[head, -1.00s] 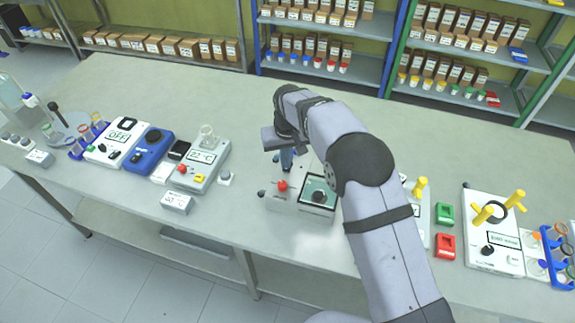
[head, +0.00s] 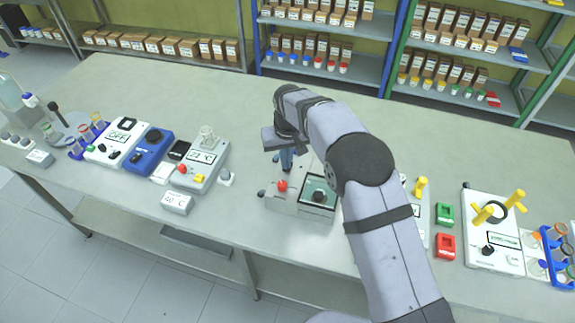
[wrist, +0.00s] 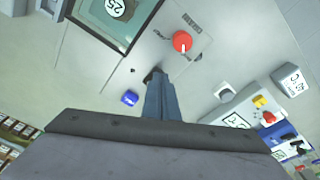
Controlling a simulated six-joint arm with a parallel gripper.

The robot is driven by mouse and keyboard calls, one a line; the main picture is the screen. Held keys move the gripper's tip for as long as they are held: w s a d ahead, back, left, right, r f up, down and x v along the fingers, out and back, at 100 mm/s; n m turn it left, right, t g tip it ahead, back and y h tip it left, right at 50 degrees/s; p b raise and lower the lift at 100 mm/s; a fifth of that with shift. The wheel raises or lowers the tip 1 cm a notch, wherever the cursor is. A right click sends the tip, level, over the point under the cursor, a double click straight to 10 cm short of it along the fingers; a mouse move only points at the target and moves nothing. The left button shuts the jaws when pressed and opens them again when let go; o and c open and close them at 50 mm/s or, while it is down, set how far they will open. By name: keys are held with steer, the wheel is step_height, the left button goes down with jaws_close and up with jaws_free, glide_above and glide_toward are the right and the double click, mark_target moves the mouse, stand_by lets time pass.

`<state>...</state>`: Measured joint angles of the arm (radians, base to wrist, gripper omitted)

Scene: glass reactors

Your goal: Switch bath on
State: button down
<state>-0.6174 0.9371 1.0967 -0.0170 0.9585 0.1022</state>
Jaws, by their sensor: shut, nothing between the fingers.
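The bath appears to be the pale grey box (head: 300,211) in the middle of the bench, with a dark green-rimmed basin (head: 319,193) on its right part. A red knob (head: 282,186) with a white mark stands on its left part, and it also shows in the wrist view (wrist: 183,42). My gripper (head: 287,168) points down just behind the red knob. In the wrist view my gripper (wrist: 156,78) is shut and empty, its tips close to the box's panel and apart from the red knob. Whether the tips touch the panel cannot be told.
Left of the box stand a grey hotplate (head: 205,165) with a beaker, a blue device (head: 147,150) and a white one reading OFF (head: 118,138). Right are green (head: 445,214) and red (head: 445,246) blocks.

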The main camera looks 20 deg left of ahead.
mark_target(286, 172)
steer(key=shift+f+b, duration=0.45)
steer(key=shift+f, duration=0.4)
stand_by(0.6)
step_height(286, 172, up, 7)
steer(key=p, duration=0.5)
stand_by(0.5)
stand_by(0.3)
